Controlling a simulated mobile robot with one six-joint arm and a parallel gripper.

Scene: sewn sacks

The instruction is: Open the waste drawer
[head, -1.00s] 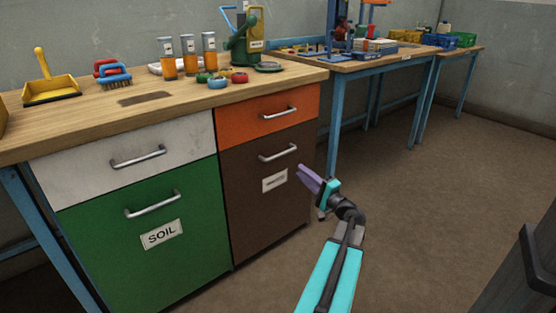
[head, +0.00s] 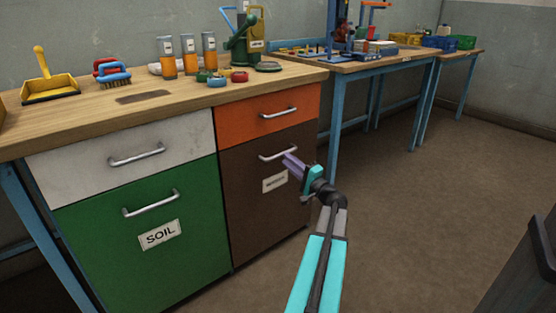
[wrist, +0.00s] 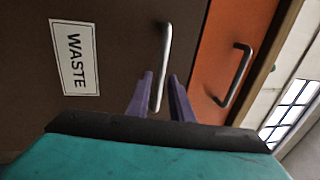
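The waste drawer (head: 262,205) is the brown front below the orange drawer, and it looks closed. Its label (wrist: 75,57) reads WASTE in the wrist view. Its silver bar handle (head: 266,157) is near the top of the front; it also shows in the wrist view (wrist: 165,45). My gripper (head: 286,157), with purple fingers, is at the right part of this handle. In the wrist view my gripper (wrist: 160,82) is open, with one finger on each side of the bar. I cannot tell whether the fingers touch it.
The orange drawer (head: 290,107) with its own handle is just above. A white drawer (head: 110,145) and the green SOIL drawer (head: 150,225) are to the left. The worktop (head: 130,98) holds brushes, bottles and a dustpan.

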